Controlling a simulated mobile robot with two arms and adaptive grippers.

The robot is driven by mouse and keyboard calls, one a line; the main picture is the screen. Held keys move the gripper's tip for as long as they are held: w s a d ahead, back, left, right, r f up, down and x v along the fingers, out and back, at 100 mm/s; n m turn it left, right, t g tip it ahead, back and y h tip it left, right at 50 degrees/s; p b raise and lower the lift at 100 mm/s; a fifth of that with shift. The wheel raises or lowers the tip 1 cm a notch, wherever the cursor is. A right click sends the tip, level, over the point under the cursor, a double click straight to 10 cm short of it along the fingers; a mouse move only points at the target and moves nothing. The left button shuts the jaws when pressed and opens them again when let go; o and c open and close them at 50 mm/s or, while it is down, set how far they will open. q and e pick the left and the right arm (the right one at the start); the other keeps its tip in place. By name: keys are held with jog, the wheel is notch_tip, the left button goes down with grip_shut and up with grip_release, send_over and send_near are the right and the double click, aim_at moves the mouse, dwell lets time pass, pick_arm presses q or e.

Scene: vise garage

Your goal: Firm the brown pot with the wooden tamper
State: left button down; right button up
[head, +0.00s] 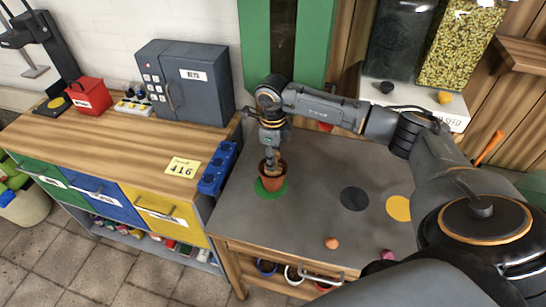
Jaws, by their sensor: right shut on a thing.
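The brown pot (271,184) stands upright on a green disc (258,188) at the left of the grey workbench (315,185). My right gripper (270,148) is directly above the pot, pointing down, shut on what looks like the wooden tamper (270,162). The tamper's lower end is at or inside the pot's mouth; the gripper and the rim hide whether it touches the soil. My left gripper is not in view.
A black disc (354,199) and a yellow disc (399,208) lie bare to the right. An orange ball (331,243) and a pink object (388,254) lie near the front edge. A blue rack (218,168) stands left of the pot. A seed dispenser (460,45) is at the back.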

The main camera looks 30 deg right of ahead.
jog(key=shift+r, duration=0.1)
dwell(0.3)
jog(key=shift+r+p, duration=1.8)
jog(key=shift+r, duration=1.6)
jog(key=shift+r+p, duration=1.75)
jog(key=shift+r, duration=1.25)
